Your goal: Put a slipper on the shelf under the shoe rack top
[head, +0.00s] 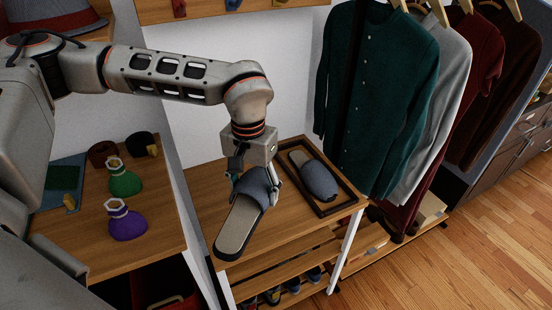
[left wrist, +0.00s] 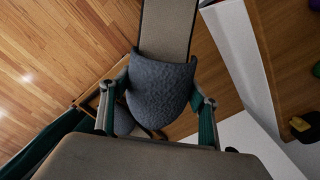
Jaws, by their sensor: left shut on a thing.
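My left gripper (head: 254,172) is shut on a slipper (head: 238,224) with a grey-blue upper and tan sole. It holds the slipper by the upper, over the wooden shoe rack top (head: 214,200), with the sole's other end pointing toward the front left. The held slipper (left wrist: 162,85) also shows between the fingers in the left wrist view. A second, matching slipper (head: 319,180) lies in a dark tray (head: 341,204) on the right of the rack top. The slatted shelf (head: 285,268) is below the top. My right gripper is not in view.
Several shoes (head: 272,296) stand on a lower level of the rack. Clothes hang to the right, including a green cardigan (head: 375,90). A side table (head: 160,208) at left holds a green pouch (head: 124,183) and a purple pouch (head: 127,227). The wooden floor (head: 460,255) at front right is clear.

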